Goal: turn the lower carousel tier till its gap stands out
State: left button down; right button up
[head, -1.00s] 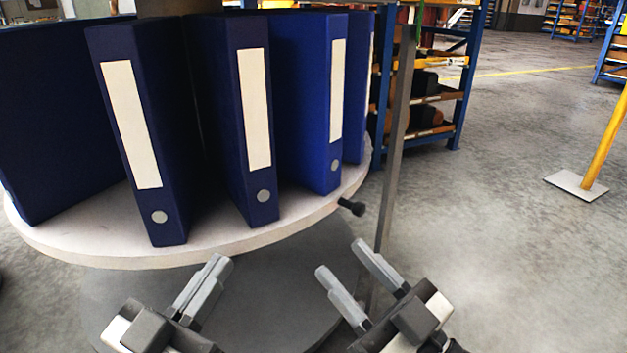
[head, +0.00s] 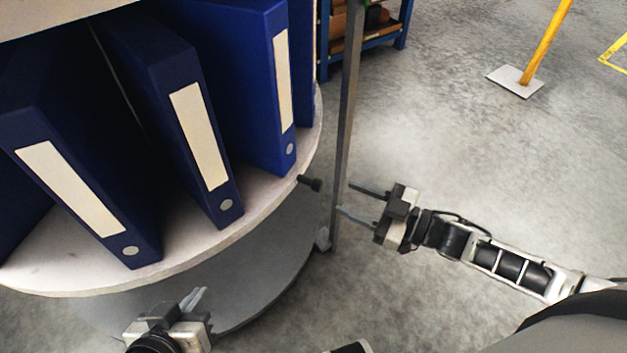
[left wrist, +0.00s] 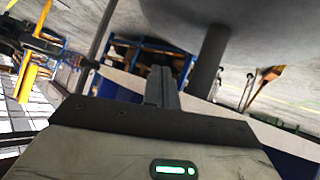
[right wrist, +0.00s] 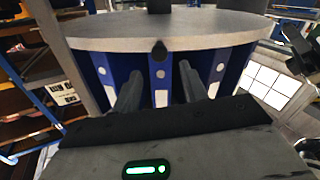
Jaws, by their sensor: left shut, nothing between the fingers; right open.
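The lower carousel tier (head: 215,247) is a pale round disc bearing dark blue binders (head: 199,140) with white labels. A black knob (head: 310,183) sticks out from its rim; the knob also shows in the right wrist view (right wrist: 159,50). I cannot tell which space between the binders is the gap. My right gripper (head: 346,197) is open, fingers pointing at the knob from the right, apart from it. My left gripper (head: 200,295) is shut and empty, below and in front of the tier's rim. The left wrist view shows its closed fingers (left wrist: 160,85).
An upper tier's edge (head: 60,14) crosses the top left. A grey base disc (head: 262,292) lies under the lower tier. A thin metal post (head: 346,110) stands upright just right of the rim, near my right fingertips. The floor at right is open, with a yellow post (head: 546,42) on a plate.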

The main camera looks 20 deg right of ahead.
aim_at(319, 182)
jog(key=b+x, duration=0.1)
jog(key=x, duration=0.7)
jog(key=shift+f, duration=0.1)
pick_arm(q)
jog(key=shift+w+d+f+g, duration=0.1)
jog(key=shift+d+f+g, duration=0.05)
jog(key=shift+f, duration=0.45)
jog(key=shift+d+f+g, duration=0.1)
jog(key=shift+f+g, duration=0.05)
jog(key=shift+f, duration=0.4)
pick_arm(e)
jog(key=shift+w+a, duration=0.4)
